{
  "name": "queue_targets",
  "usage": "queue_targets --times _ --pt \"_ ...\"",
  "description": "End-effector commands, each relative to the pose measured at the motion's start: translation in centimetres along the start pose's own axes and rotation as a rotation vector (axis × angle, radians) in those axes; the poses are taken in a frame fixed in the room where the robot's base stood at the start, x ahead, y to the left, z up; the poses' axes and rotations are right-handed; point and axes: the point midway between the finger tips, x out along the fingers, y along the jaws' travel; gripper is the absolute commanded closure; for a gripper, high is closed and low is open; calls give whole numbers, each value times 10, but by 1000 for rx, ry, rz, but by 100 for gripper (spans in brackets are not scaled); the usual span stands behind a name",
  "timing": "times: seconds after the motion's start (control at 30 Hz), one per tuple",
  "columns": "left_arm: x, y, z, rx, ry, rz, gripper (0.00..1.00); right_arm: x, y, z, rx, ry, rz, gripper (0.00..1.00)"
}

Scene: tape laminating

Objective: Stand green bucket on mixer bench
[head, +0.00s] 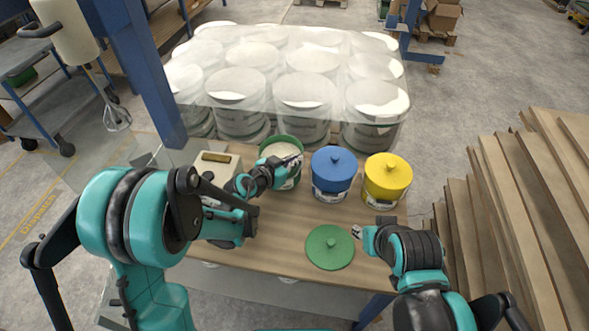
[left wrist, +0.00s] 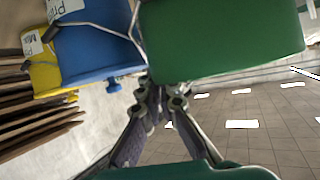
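The green bucket (head: 291,184) stands upright without a lid, with pale contents, at the back of the wooden table (head: 290,220). I cannot tell whether its base touches the table. My left gripper (head: 297,160) is at its right rim. In the left wrist view the green bucket (left wrist: 220,38) fills the upper middle, and the fingers (left wrist: 163,88) close together at its rim edge, seemingly shut on it. My right gripper (head: 358,232) is low over the table beside the flat green lid (head: 330,247); its finger opening is unclear. A mixer (head: 70,38) with a whisk is at the upper left.
A lidded blue bucket (head: 331,178) and a lidded yellow bucket (head: 386,181) stand right of the green one. A pale box (head: 212,170) is left of it. Wrapped white drums (head: 305,95) stand behind the table. A blue post (head: 150,75) rises between table and mixer. Boards (head: 520,220) are stacked right.

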Motion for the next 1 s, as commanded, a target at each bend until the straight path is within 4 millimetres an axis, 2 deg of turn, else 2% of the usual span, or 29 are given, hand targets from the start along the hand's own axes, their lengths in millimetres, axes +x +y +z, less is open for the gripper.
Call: queue_targets --times 0.2,0.57,0.67,1.0 --pt "12 1 28 1 1 -1 100 14 0 10 0 0 0 66" --pt "13 2 29 1 1 -1 100 12 0 9 0 0 0 66" --pt "13 2 30 0 0 0 75 12 0 9 0 0 0 66" --pt "12 2 28 0 0 0 74 13 0 9 0 0 0 66"
